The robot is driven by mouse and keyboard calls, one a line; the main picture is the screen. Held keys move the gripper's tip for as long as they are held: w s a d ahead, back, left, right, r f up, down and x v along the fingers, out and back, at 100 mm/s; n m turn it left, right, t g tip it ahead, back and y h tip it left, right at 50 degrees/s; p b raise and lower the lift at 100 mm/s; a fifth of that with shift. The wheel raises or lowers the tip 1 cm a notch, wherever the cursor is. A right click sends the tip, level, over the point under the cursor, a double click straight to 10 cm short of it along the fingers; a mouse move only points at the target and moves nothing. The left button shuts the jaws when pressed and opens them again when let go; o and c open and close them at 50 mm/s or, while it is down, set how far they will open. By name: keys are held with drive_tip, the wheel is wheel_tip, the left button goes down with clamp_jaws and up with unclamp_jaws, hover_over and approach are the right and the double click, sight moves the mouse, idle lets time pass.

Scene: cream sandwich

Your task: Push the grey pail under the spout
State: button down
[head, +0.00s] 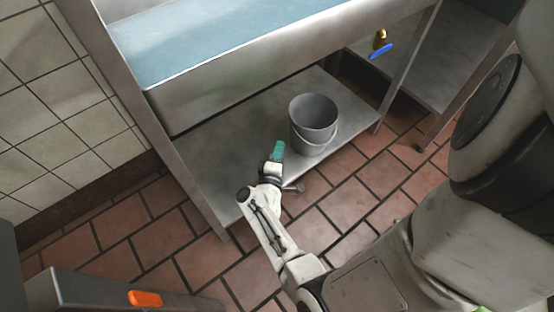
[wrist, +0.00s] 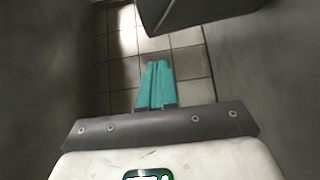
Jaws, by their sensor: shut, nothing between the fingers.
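The grey pail (head: 313,122) stands upright on the lower shelf of a steel sink, its handle hanging down at the front. The spout (head: 380,38) is a brass tap with a blue lever, up and to the right of the pail at the sink's right end. My gripper (head: 278,150) is just left of the pail, low near the shelf; I cannot tell whether it touches. Its teal fingers (wrist: 157,82) are shut together and empty in the wrist view. A dark grey shape (wrist: 195,12) at the top there looks like part of the pail.
The lower shelf (head: 222,150) is bare left of the pail, and a strip of it is free to the right. A sink leg (head: 398,85) stands at the right end. A steel basin (head: 220,45) overhangs the shelf. A box with an orange part (head: 146,298) is at lower left.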

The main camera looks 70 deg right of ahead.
sight(294, 126)
drive_tip(key=shift+s+d+b, duration=0.25)
drive_tip(key=shift+s+d, duration=0.05)
drive_tip(key=shift+d, duration=0.9)
drive_tip(key=shift+s+d+b, duration=0.25)
drive_tip(key=shift+d+b, duration=0.05)
drive_tip(key=shift+d, duration=0.9)
drive_tip(key=shift+s+d+b, duration=0.25)
drive_tip(key=shift+s+d, duration=0.05)
drive_tip(key=shift+d, duration=0.9)
